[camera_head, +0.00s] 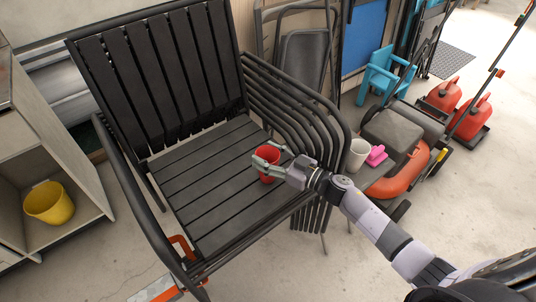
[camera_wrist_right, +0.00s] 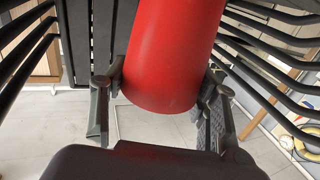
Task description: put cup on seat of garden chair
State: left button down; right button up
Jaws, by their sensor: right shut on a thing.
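A red cup (camera_head: 267,156) is held in my right gripper (camera_head: 272,162) near the right side of the black slatted garden chair (camera_head: 215,165). In the right wrist view the red cup (camera_wrist_right: 172,55) fills the upper middle, with the two fingers of my right gripper (camera_wrist_right: 160,95) on either side of it. The cup is over the right part of the slatted seat in the head view. I cannot tell whether its bottom touches the slats. My left gripper is not in view.
Stacked chair armrests (camera_head: 300,100) curve along the seat's right side. A white cup (camera_head: 357,154) and a pink object (camera_head: 376,155) are beside the orange mower (camera_head: 400,175). A yellow bucket (camera_head: 49,203) is in the left shelf. Most of the seat is bare.

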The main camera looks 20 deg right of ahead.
jog(key=shift+f, duration=0.25)
jog(key=o, duration=1.3)
jog(key=v, duration=1.2)
jog(key=shift+r, duration=0.15)
jog(key=shift+c, duration=0.2)
grip_shut()
